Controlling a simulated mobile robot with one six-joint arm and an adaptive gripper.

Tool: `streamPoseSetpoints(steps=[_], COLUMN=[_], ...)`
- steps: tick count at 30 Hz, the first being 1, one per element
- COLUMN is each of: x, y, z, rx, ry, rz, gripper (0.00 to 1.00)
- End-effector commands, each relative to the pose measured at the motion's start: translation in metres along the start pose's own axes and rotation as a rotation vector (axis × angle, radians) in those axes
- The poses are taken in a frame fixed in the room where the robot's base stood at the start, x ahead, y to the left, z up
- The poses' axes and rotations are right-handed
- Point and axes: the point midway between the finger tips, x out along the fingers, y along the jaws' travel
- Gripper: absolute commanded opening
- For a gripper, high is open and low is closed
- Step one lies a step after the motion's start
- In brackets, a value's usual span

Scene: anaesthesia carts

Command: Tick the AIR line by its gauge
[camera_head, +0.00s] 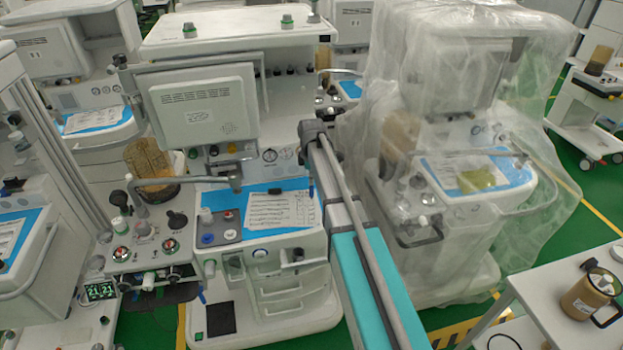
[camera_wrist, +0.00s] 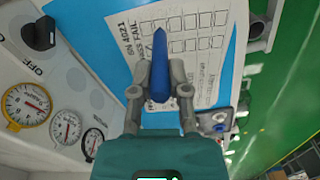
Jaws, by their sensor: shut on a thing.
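A blue pen (camera_wrist: 160,47) stands in my gripper (camera_wrist: 160,78), which is shut on it, with the pen's pointed end toward the top of the wrist view. The pen overlaps a printed checklist sheet (camera_wrist: 207,52) with rows of empty boxes. I cannot tell whether the tip touches the paper. Three round gauges show in the wrist view: one yellow-rimmed (camera_wrist: 27,105), one in the middle (camera_wrist: 66,127) and one lower (camera_wrist: 92,143). Their labels are not readable.
A black knob (camera_wrist: 39,33) marked OFF sits above the gauges. The cart's grey monitor (camera_head: 205,107) stands behind the sheet. A plastic-covered cart (camera_head: 465,265) is to the right. A white side table (camera_head: 550,300) with a brown jar (camera_head: 588,296) stands at the lower right.

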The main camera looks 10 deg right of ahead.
Motion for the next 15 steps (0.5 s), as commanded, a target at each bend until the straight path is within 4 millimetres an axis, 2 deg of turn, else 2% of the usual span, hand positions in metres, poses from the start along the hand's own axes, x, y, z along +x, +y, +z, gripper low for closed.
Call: streamPoseSetpoints(steps=[15], x=[-0.032], y=[0.0], z=[0.0], rx=[0.0], ry=[0.0], rz=[0.0], gripper=[0.0])
